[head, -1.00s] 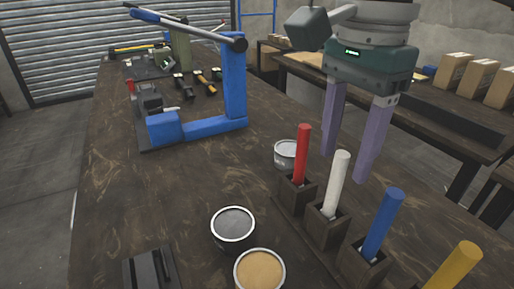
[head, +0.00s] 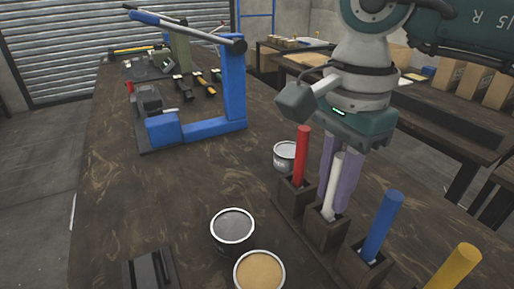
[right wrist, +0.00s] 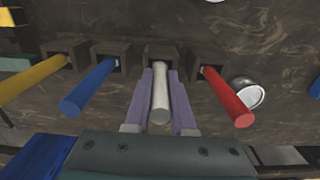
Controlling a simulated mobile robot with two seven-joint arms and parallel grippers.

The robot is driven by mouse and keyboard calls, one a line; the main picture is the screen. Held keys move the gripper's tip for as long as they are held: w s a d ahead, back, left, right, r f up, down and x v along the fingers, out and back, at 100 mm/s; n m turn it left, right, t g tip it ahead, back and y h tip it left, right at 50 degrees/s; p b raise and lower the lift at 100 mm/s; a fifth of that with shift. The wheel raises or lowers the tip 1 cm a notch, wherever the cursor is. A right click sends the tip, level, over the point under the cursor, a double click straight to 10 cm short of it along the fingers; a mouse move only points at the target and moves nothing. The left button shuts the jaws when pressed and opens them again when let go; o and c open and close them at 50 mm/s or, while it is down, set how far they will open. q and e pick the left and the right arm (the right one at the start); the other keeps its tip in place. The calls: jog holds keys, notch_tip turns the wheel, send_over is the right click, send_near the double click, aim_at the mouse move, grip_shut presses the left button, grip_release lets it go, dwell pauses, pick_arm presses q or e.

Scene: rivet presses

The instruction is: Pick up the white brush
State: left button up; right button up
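The white brush (head: 334,177) stands upright in a dark wooden holder (head: 326,235), between the red and blue brushes. My right gripper (head: 332,204) is low at the white brush, its two purple fingers pointing down. In the right wrist view the white brush (right wrist: 160,101) lies between the fingers (right wrist: 160,73), one on each side and very close to it. Whether the fingers press on it cannot be told. The brush's lower end is hidden in the holder. My left gripper is not in view.
Close by stand the red brush (head: 301,156), blue brush (head: 382,225) and yellow brush (head: 455,270), each in a holder. A lidded-looking can (head: 284,154) is behind the red one. Two open cans (head: 233,226) stand left. A blue press (head: 233,85) is farther back.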

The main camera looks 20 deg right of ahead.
grip_shut()
jog(key=shift+r, duration=0.15)
notch_tip(320, 180, up, 20)
jog(key=p, duration=0.2)
dwell(0.4)
